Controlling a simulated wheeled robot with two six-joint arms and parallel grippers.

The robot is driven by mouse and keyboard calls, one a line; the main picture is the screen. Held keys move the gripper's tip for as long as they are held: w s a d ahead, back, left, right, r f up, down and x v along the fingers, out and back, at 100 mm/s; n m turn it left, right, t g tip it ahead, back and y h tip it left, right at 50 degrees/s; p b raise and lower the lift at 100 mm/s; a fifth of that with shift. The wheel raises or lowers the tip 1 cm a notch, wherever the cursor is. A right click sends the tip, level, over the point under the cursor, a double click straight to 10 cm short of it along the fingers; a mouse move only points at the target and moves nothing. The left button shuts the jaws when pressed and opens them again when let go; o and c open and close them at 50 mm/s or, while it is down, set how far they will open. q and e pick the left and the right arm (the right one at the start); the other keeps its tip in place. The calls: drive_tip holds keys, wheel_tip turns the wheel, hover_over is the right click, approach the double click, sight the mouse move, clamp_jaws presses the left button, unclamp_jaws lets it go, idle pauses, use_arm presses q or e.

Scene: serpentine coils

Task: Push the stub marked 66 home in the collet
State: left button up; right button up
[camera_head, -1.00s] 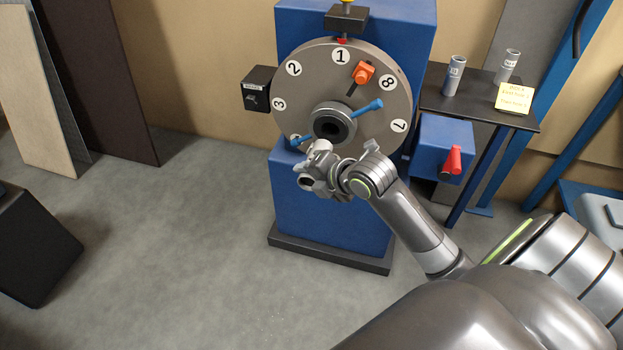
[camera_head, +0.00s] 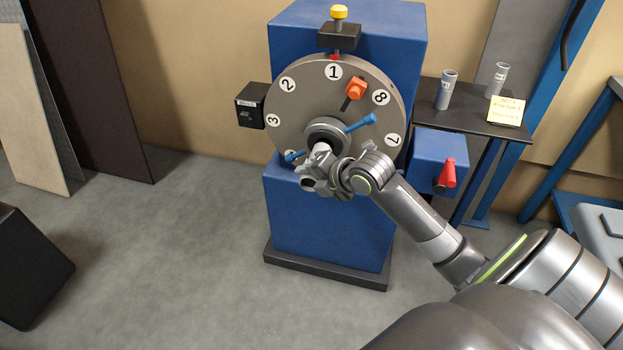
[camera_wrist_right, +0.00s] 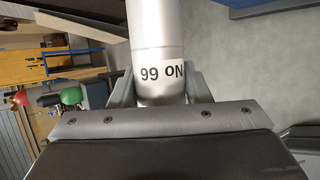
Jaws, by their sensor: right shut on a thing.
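My right gripper (camera_head: 322,168) is shut on a pale metal stub (camera_head: 321,149) in front of the collet (camera_head: 329,129). In the right wrist view the stub (camera_wrist_right: 157,38) sits between the jaws (camera_wrist_right: 160,90), and its marking appears upside down, reading NO 66 when turned. The collet is a dark ring at the middle of a grey numbered disc (camera_head: 285,135) on a blue machine. The stub's far end covers the collet's mouth in the head view; I cannot tell whether it is inside. My left gripper is out of view.
Blue handles (camera_head: 360,122) stick out beside the collet. An orange knob (camera_head: 356,88) is on the disc. Two grey tubes (camera_head: 446,90) and a yellow note (camera_head: 506,111) are on the dark shelf at right. A red lever (camera_head: 447,173) is below it.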

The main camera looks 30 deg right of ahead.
drive_tip(key=shift+r, duration=0.15)
drive_tip(key=shift+w+d, duration=0.15)
drive_tip(key=shift+w+d, duration=0.75)
drive_tip(key=shift+d, duration=0.15)
drive_tip(key=shift+w+d+b, duration=0.5)
drive_tip(key=shift+w+d, duration=0.35)
drive_tip(key=shift+d, duration=0.2)
drive_tip(key=shift+w+d, duration=0.2)
drive_tip(key=shift+w+d, duration=0.25)
drive_tip(key=shift+w+d+b, duration=0.2)
drive_tip(key=shift+d+b, duration=0.1)
drive_tip(key=shift+b, duration=0.05)
drive_tip(key=shift+w+d, duration=0.45)
drive_tip(key=shift+d, duration=0.05)
